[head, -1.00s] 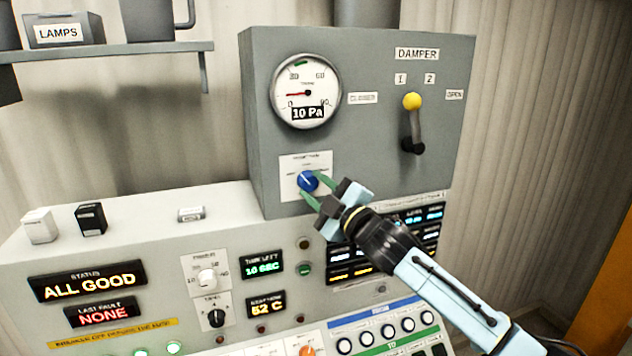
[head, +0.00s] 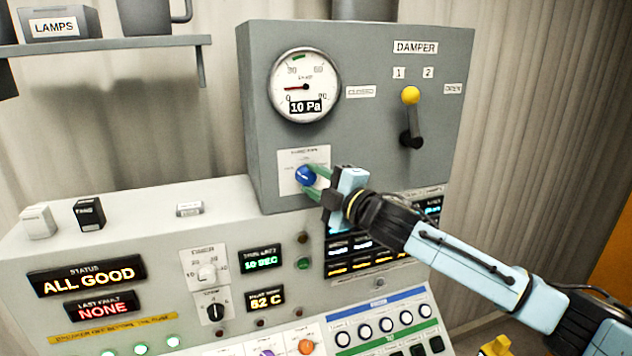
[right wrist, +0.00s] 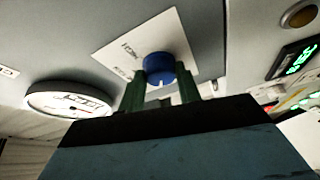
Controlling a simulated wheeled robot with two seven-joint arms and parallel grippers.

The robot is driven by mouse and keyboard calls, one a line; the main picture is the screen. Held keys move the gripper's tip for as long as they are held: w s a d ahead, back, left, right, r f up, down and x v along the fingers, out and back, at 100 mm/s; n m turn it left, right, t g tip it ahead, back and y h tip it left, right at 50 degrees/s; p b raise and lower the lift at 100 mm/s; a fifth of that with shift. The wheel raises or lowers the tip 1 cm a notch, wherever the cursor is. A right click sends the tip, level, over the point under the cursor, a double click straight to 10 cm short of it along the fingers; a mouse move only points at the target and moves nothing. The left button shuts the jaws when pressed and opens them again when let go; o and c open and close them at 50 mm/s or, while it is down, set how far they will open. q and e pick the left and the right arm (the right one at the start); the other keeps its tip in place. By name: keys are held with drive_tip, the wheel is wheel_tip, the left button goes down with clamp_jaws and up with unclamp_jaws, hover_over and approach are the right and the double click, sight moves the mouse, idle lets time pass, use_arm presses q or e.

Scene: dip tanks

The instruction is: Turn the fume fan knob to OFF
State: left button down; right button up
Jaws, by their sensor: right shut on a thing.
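The blue fume fan knob (head: 306,176) sits on a white label plate (head: 291,157) low on the grey box, and it shows in the right wrist view (right wrist: 160,67). My right gripper (head: 312,180) has its green fingers on either side of the knob, shut on it. In the right wrist view the fingers (right wrist: 160,92) reach the knob's sides, and a white pointer line shows on the knob. The plate's lettering is too small to read surely. The gauge (head: 304,86) above reads 10 Pa. My left gripper is not in view.
A damper lever (head: 411,118) with a yellow ball stands up right of the knob. Below is a console with a status display (head: 87,276) reading ALL GOOD, small knobs (head: 207,272) and several buttons. A shelf (head: 110,45) hangs at upper left.

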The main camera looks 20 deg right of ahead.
drive_tip(key=o, duration=1)
drive_tip(key=shift+c, duration=0.2)
drive_tip(key=shift+s, duration=0.1)
drive_tip(key=r+b+v, duration=0.1)
drive_tip(key=b+v, duration=0.3)
drive_tip(key=v, duration=0.9)
drive_tip(key=shift+f+b, duration=0.3)
drive_tip(key=shift+f, duration=0.2)
drive_tip(key=shift+s, duration=0.15)
